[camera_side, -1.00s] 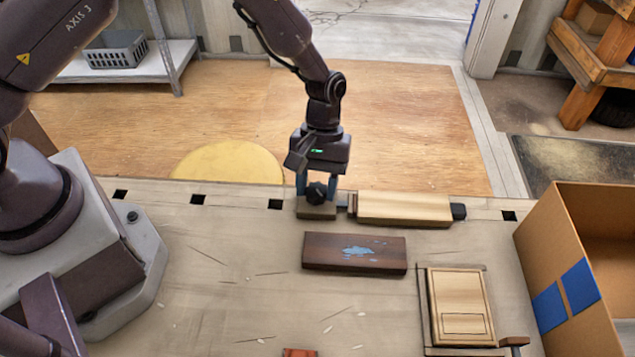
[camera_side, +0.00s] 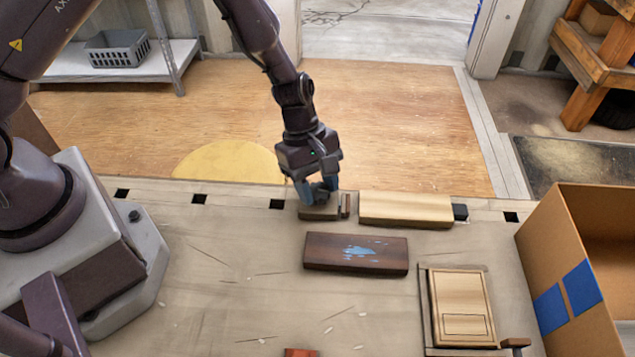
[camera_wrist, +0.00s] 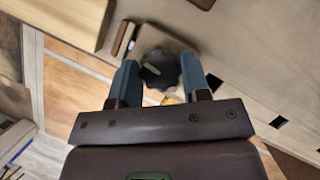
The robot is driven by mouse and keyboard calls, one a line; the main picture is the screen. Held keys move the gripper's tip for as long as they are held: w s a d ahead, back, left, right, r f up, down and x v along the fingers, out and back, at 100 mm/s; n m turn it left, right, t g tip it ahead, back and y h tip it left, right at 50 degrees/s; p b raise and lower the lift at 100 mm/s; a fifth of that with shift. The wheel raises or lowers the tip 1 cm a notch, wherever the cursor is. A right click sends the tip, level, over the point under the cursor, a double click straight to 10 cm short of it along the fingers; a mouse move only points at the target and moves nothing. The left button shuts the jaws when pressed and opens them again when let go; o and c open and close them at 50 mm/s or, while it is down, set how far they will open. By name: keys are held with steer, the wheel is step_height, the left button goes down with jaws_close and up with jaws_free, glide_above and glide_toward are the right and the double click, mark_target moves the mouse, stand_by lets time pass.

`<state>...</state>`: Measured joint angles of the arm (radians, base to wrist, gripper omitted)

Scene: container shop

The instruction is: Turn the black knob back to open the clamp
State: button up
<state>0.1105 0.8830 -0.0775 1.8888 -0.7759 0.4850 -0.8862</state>
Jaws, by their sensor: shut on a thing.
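The black lobed knob (camera_wrist: 160,68) with a pale pointer mark sits between the two blue fingers of my gripper (camera_wrist: 160,80) in the wrist view. My gripper (camera_side: 318,194) is shut on the knob, tilted and turned, at the back edge of the bench in the side view. The fingers partly hide the knob there. The clamp's block (camera_side: 318,213) is under the knob. Its small brown jaw (camera_side: 346,206) is to the right, close to the block. A pale wooden board (camera_side: 405,207) lies further right, with a narrow gap between it and the jaw (camera_wrist: 124,38).
A black end stop (camera_side: 460,212) stands at the board's right end. A dark plank with blue paint (camera_side: 356,253) lies in front of the clamp. A framed pale panel (camera_side: 462,308) and a cardboard box (camera_side: 548,262) are to the right.

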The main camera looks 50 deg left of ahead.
steer(key=shift+n, duration=0.4)
steer(key=o, duration=0.9)
steer(key=shift+o, duration=0.2)
steer(key=shift+r, duration=0.1)
steer(key=v, duration=1.3)
steer(key=shift+s, duration=0.2)
